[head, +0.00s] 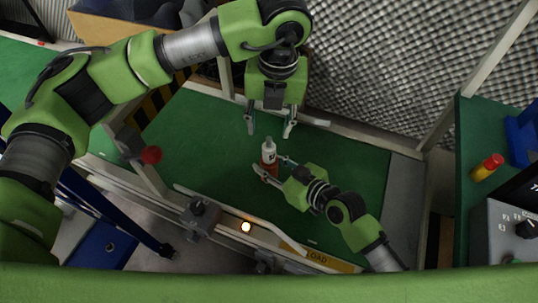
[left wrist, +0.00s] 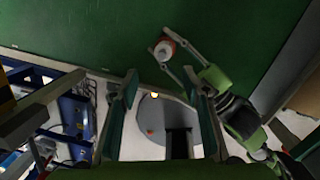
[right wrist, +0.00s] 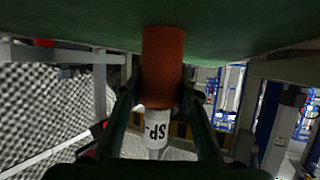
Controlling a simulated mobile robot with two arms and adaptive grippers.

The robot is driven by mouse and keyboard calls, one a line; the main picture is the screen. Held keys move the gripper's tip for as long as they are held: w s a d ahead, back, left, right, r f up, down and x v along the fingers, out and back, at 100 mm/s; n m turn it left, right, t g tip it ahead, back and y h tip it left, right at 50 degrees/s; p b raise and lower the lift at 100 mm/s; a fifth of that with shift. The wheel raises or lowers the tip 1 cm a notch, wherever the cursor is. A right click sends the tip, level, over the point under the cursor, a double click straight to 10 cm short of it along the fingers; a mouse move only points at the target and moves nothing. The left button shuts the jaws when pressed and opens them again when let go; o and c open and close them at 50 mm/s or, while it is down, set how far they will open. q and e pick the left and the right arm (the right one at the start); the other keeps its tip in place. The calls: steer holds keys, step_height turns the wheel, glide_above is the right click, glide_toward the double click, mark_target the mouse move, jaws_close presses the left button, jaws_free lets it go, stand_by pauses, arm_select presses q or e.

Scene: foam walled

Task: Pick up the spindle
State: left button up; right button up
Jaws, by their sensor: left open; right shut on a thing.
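The spindle (head: 268,158) is a small upright piece with a white, lettered upper part and an orange-brown lower part, on the green surface in the head view. My right gripper (head: 272,170) is shut on it from the right. In the right wrist view the spindle (right wrist: 160,85) sits between the fingers, with "SP" readable on its white part. The left wrist view shows the spindle (left wrist: 165,50) from above, between the right fingers. My left gripper (head: 270,122) is open and empty above and behind the spindle. Whether the spindle touches the surface is unclear.
The green surface (head: 200,125) around the spindle is mostly clear. A pale rail (head: 230,218) runs along its near edge. A grey foam wall (head: 380,60) stands behind. A red-and-yellow item (head: 488,167) lies on another green surface at the right.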

mark_target(270, 145)
arm_select(q)
steer(key=f+n+t, duration=0.2)
steer(key=f+n, duration=0.1)
steer(key=s+f+n+t, duration=0.1)
steer(key=f+n, duration=0.1)
steer(key=shift+d+f+y, duration=0.2)
steer(key=shift+y, duration=0.2)
steer(key=x, duration=0.5)
steer(key=shift+w+d+f, duration=0.1)
steer(key=shift+w+f, duration=0.1)
steer(key=shift+w, duration=0.2)
jaws_close()
